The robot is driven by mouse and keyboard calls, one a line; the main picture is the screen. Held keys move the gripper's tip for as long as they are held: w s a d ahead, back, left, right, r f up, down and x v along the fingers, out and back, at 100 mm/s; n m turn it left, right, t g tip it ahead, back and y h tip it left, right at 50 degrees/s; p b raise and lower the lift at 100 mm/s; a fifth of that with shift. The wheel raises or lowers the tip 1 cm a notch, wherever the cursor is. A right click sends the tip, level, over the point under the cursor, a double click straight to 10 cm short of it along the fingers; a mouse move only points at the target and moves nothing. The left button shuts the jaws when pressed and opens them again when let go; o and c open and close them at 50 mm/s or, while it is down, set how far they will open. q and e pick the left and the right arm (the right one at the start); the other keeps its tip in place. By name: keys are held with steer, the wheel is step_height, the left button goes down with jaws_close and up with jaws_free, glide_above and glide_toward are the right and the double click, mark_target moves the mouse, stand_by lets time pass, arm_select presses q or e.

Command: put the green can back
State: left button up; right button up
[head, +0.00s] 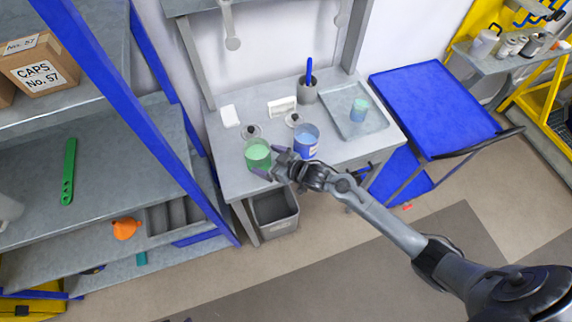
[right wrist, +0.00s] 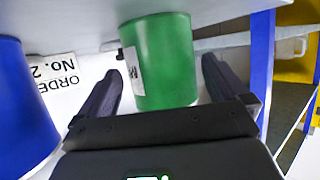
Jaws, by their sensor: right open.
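The green can (head: 258,153) stands upright near the front edge of the grey workbench (head: 231,180). My right gripper (head: 271,164) is at the can's right front side in the head view. In the right wrist view the green can (right wrist: 163,62) is between my two open fingers, with a gap visible on each side. That view is upside down, and a white label shows on the can's side. My left gripper is not in view.
A blue can (head: 306,142) stands just right of the green can. Behind are two small round stands (head: 252,131), white cards, a grey cup (head: 307,92) with a blue tool, and a tray (head: 351,127) holding a small teal cup. A grey bin (head: 277,213) is below the bench front.

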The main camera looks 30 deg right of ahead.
steer(key=s+r+m+g+h, duration=0.1)
steer(key=s+g+h, duration=0.1)
steer(key=s, duration=0.8)
steer(key=s+d+r+m+g+h, duration=0.1)
steer(key=s+g, duration=0.3)
steer(key=s, duration=0.6)
steer(key=s+d+r+m+g+h, duration=0.1)
steer(key=s+r+g+h, duration=0.1)
steer(key=s, duration=0.9)
steer(key=shift+r+g+h, duration=0.3)
steer(key=shift+r+g, duration=0.1)
steer(key=shift+r, duration=0.1)
steer(key=shift+r+p, duration=0.1)
steer(key=shift+p, duration=0.25)
step_height(320, 180, up, 18)
steer(key=p, duration=1.8)
steer(key=shift+w, duration=0.1)
